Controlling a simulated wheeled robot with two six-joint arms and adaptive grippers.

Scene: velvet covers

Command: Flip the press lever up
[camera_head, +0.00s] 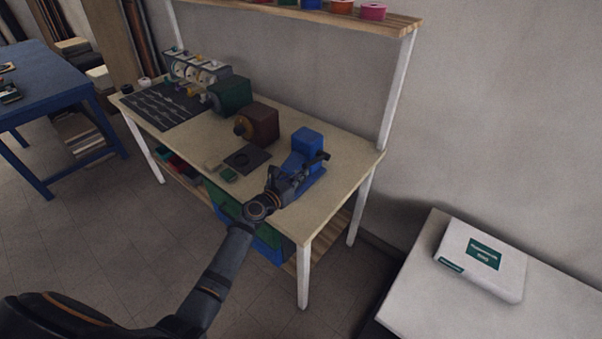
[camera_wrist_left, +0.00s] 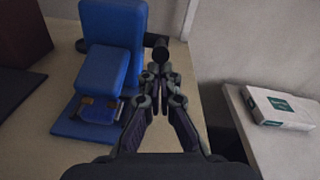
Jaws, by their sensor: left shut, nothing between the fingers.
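The blue press (camera_head: 307,142) stands on the right end of the workbench, on a flat blue base. Its dark lever (camera_head: 320,158) sticks out at its right side. In the left wrist view the press (camera_wrist_left: 112,40) is at upper left, and the lever's dark round end (camera_wrist_left: 161,50) lies just beyond my fingertips. My left gripper (camera_head: 291,178) is shut and empty, in front of the press and close to the lever. It also shows in the left wrist view (camera_wrist_left: 161,78). I cannot tell whether it touches the lever. My right gripper is not in view.
The workbench (camera_head: 340,168) also bears a brown machine (camera_head: 257,125), a green machine (camera_head: 231,95) and a dark plate (camera_head: 246,158). A white post stands at the bench's back right corner. A white box (camera_head: 481,262) lies on a pale table at right.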

